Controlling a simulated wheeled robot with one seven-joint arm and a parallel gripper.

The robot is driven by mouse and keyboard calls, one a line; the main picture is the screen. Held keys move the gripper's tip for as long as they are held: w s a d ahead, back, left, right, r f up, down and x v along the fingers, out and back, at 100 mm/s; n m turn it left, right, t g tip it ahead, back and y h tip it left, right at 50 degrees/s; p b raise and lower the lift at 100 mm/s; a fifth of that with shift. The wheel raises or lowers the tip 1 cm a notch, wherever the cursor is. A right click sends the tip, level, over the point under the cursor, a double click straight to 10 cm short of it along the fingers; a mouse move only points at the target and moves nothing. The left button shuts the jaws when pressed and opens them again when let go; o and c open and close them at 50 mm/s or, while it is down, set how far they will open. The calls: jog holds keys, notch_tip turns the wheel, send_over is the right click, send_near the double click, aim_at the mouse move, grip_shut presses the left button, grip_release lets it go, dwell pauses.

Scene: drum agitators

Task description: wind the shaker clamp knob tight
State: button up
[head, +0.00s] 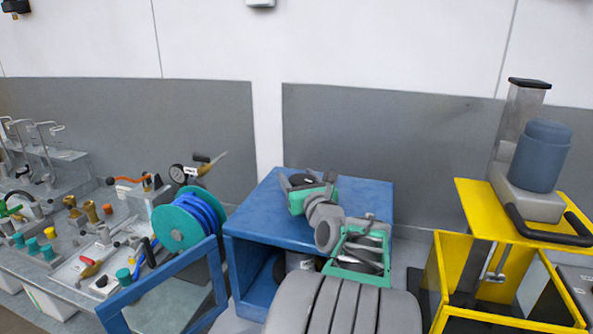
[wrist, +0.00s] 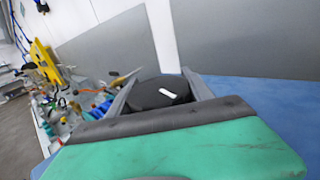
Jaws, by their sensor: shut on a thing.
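The clamp knob is a dark round knob with a white mark on top, seen in the wrist view (wrist: 158,92). My gripper (wrist: 160,90) has its two grey fingers on either side of the knob and is shut on it. In the head view my gripper (head: 308,181) is over the top of the blue cabinet (head: 270,215), with a bit of the dark knob (head: 308,180) showing between the fingers. My green and grey arm hides the shaker clamp around and below the knob.
A yellow stand (head: 470,205) with a blue-grey drum (head: 541,156) is at the right. A teal hose reel (head: 172,228) and a bench crowded with fittings (head: 75,270) are at the left. The cabinet's back top is clear. A grey wall (head: 400,135) stands behind.

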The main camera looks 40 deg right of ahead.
jog(key=o, duration=1.4)
jog(key=shift+c, duration=0.2)
jog(key=shift+s, duration=0.1)
jog(key=b+v, duration=0.2)
jog(key=v, duration=0.5)
jog(key=shift+s+a, duration=0.25)
